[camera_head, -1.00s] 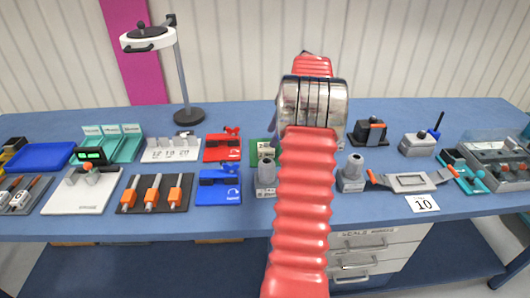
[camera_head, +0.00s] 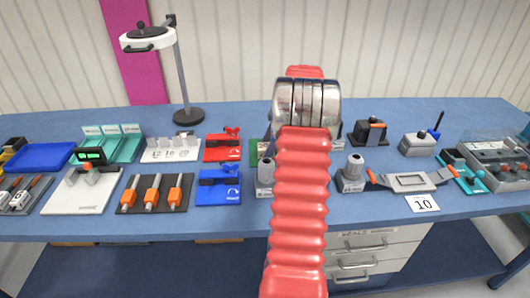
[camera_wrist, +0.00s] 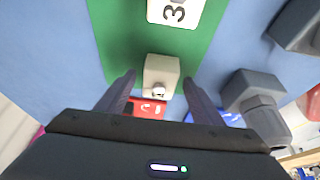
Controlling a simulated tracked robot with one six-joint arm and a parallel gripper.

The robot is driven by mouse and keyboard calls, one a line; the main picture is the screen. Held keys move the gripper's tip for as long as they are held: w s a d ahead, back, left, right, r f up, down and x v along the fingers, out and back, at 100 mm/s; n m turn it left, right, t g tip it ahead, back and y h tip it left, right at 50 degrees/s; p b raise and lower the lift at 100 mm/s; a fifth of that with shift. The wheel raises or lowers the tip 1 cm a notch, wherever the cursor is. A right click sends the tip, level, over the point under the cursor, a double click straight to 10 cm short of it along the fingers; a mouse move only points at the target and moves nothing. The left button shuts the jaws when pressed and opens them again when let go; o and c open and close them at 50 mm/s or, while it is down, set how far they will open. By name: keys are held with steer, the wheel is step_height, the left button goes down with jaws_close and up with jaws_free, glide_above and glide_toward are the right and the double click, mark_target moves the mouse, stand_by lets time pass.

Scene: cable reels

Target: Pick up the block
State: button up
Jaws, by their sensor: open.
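A beige block (camera_wrist: 160,72) with a round pale detail on its near face sits on a green mat (camera_wrist: 118,35) in the wrist view. My gripper (camera_wrist: 160,80) is open, with one dark finger on each side of the block and a gap on both sides. The fingers do not appear to touch it. In the head view a strip of the green mat (camera_head: 254,152) shows left of my arm, which hides most of what lies there.
A white card marked 3 (camera_wrist: 176,10) lies on the mat beyond the block. A dark grey fixture (camera_wrist: 255,105) stands close to the right finger. Red (camera_head: 222,148) and blue (camera_head: 218,186) devices stand left of the mat. A grey fixture (camera_head: 352,172) stands right of my arm.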

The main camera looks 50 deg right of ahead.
steer(key=shift+c, duration=0.4)
steer(key=c, duration=1.1)
steer(key=shift+c, duration=0.2)
steer(key=shift+r, duration=0.1)
step_height(320, 180, up, 10)
stand_by(0.6)
